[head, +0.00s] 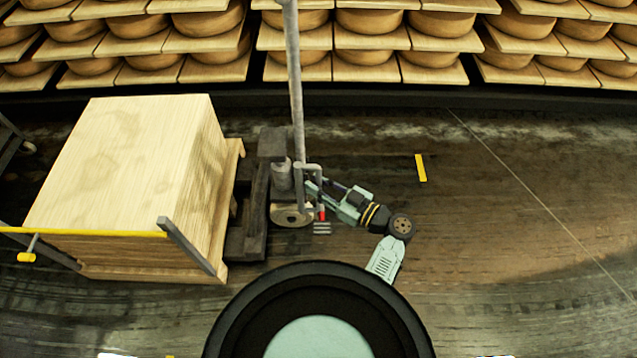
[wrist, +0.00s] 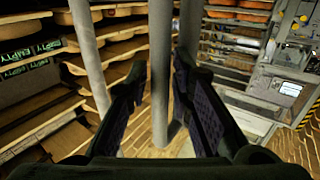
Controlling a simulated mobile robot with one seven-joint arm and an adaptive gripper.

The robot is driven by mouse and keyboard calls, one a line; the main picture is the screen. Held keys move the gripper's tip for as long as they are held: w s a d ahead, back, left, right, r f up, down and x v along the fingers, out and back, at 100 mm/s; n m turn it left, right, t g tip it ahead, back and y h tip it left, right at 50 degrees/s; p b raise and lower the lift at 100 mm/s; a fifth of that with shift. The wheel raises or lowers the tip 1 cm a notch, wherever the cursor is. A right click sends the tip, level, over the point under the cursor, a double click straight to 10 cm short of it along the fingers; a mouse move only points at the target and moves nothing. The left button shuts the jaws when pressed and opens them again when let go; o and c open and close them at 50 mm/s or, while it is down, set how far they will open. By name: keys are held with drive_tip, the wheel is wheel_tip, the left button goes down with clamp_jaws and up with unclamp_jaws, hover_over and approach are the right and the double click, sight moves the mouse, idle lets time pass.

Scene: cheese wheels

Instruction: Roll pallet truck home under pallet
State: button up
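The pallet truck (head: 248,220) stands on the floor, close beside the right side of the pallet (head: 228,190), with a grey pole (head: 295,80) rising from it. Whether its dark forks reach under the pallet is hidden. A large pale wooden block (head: 130,150) sits on the pallet. I see no clear grip on the bar.
Shelves of cheese wheels (head: 370,22) run along the back wall. A yellow bar (head: 80,232) on grey posts stands at the front left by the pallet. A yellow floor mark (head: 421,168) lies to the right, where the floor is clear. A machine panel (wrist: 290,50) shows in the wrist view.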

clamp_jaws()
idle(0.7)
